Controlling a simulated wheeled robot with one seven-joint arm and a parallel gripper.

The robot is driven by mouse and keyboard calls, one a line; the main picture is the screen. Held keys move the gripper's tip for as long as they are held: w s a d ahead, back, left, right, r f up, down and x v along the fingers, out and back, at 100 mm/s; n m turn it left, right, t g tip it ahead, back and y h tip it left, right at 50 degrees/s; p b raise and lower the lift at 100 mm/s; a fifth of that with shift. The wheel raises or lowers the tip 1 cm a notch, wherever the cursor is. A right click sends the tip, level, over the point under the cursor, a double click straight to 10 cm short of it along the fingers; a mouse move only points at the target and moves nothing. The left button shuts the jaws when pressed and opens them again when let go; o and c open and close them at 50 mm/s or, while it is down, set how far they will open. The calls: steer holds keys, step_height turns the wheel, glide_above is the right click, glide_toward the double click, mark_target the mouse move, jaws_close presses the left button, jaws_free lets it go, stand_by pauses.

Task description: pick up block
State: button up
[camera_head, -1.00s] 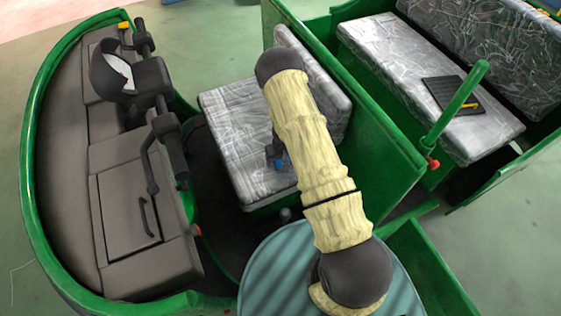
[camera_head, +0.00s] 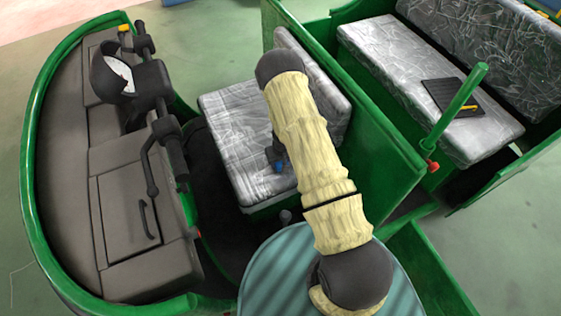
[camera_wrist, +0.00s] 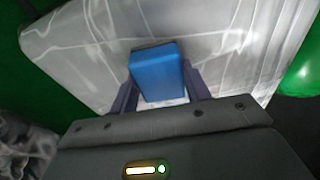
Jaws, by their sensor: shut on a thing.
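The blue block (camera_wrist: 157,74) is between the two fingers of my gripper (camera_wrist: 160,92) in the wrist view. My gripper is shut on it, with one finger on each side. The block is over the plastic-wrapped front seat (camera_wrist: 90,50); I cannot tell whether it still touches the seat. In the head view only a small blue bit of the block (camera_head: 280,167) shows beside my gripper (camera_head: 275,157), above the front seat (camera_head: 235,130). My arm hides most of the gripper there.
The handlebar (camera_head: 170,130) and grey dashboard (camera_head: 125,215) are on the left inside the green rickshaw body. A green partition (camera_head: 375,150) stands behind the front seat. A rear bench (camera_head: 430,75) at the right holds a black pad (camera_head: 450,97). A green post (camera_head: 462,105) rises beside it.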

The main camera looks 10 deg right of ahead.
step_height(320, 180, up, 10)
steer(key=p, duration=0.8)
steer(key=shift+o, duration=0.6)
steer(key=s+d+r+m, duration=0.1)
steer(key=s+d+r, duration=0.5)
steer(key=d+r, duration=0.1)
steer(key=shift+r, duration=0.7)
